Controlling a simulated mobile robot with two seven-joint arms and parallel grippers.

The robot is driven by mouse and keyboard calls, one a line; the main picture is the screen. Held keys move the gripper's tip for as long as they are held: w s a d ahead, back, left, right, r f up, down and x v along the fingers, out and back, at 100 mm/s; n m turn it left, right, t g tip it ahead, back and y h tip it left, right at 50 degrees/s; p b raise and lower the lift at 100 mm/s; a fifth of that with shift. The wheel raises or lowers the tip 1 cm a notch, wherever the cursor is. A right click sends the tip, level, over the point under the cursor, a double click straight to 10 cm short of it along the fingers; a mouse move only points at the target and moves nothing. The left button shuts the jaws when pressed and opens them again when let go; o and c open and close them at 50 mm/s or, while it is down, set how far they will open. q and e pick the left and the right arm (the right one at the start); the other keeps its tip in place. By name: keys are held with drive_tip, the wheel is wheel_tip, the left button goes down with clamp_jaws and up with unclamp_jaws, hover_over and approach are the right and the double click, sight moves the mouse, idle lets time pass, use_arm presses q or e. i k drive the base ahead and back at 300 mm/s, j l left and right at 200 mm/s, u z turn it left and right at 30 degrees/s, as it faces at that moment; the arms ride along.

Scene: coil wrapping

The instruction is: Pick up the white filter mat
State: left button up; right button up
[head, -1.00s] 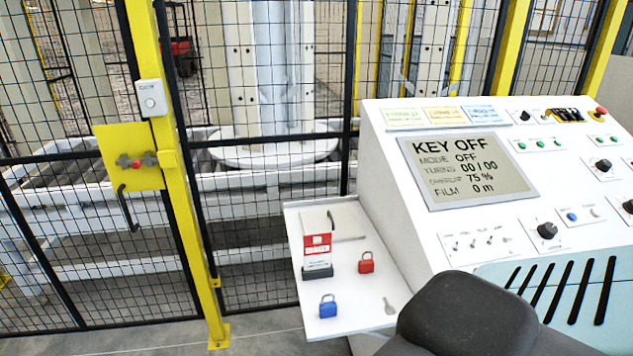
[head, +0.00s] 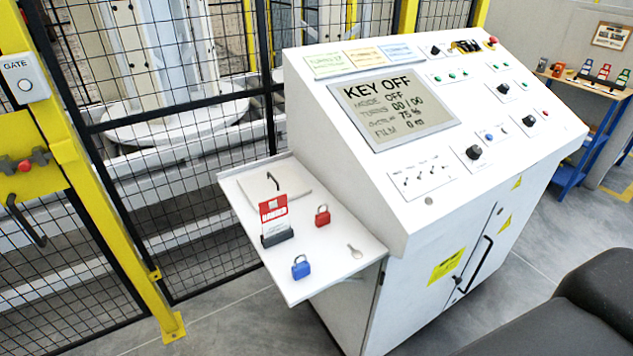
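I cannot make out a white filter mat for certain. A flat white plate (head: 288,196) with a small dark handle-like loop lies at the back of the console's side shelf (head: 318,284); I cannot tell whether it is the mat. A red-and-white danger tag in a dark holder (head: 274,222), a red padlock (head: 322,217), a blue padlock (head: 301,268) and a small key (head: 355,252) are on the same shelf. Neither of my grippers is in view. A dark rounded part, likely mine, fills the lower right corner.
The white control console (head: 420,215) stands in the middle, its screen reading KEY OFF. A black mesh fence with a yellow post (head: 88,215) is at left. A blue-framed bench (head: 600,88) with small items stands at far right. Grey floor (head: 515,285) lies open right of the console.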

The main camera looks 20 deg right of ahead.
sight(266, 185)
drive_tip(key=i+j+z, duration=0.1)
drive_tip(key=z, duration=0.3)
drive_tip(key=j+z, duration=0.25)
drive_tip(key=z, duration=0.15)
drive_tip(key=j+z, duration=0.25)
drive_tip(key=z, duration=0.15)
drive_tip(key=j+z, duration=0.7)
drive_tip(key=i+j, duration=0.05)
drive_tip(key=j, duration=0.05)
